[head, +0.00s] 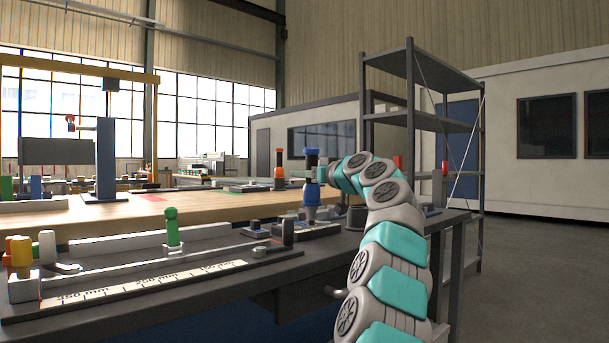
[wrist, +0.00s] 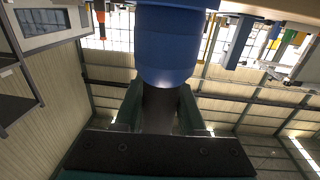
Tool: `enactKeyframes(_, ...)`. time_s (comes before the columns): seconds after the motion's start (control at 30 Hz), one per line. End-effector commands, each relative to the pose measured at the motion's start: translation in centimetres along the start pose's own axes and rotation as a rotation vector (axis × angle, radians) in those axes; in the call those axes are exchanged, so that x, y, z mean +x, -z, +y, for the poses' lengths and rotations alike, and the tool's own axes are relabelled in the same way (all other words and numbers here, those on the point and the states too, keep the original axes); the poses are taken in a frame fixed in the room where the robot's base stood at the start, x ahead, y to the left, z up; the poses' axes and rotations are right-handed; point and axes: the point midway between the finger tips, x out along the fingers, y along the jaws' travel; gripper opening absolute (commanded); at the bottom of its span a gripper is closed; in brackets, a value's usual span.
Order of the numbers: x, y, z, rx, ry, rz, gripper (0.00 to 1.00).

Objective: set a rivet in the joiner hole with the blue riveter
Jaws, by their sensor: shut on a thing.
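The joiner hole and any rivet cannot be made out.
The dark workbench (head: 150,308) carries a long rail with a marked strip. A green-handled tool (head: 172,228), a yellow-topped piece (head: 20,252) and a dark post (head: 288,232) stand on it. A wooden table (head: 120,212) lies behind, a shelf rack (head: 410,120) at right.

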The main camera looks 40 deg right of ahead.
Motion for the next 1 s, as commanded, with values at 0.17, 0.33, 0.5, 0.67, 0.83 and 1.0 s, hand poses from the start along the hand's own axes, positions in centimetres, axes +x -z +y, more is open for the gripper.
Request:
enactKeyframes(0.17,0.0,-0.3,0.0,0.0,0.0,0.002,0.0)
enactKeyframes(0.33,0.0,-0.6,0.0,0.0,0.0,0.002,0.0)
enactKeyframes(0.5,0.0,-0.8,0.0,0.0,0.0,0.001,0.0)
enactKeyframes(0.67,0.0,-1.1,0.0,0.0,0.0,0.0,0.0)
enactKeyframes(0.83,0.0,-1.3,0.0,0.001,0.0,-0.001,0.0)
enactKeyframes(1.0,0.0,-1.2,0.0,0.001,0.0,-0.001,0.0)
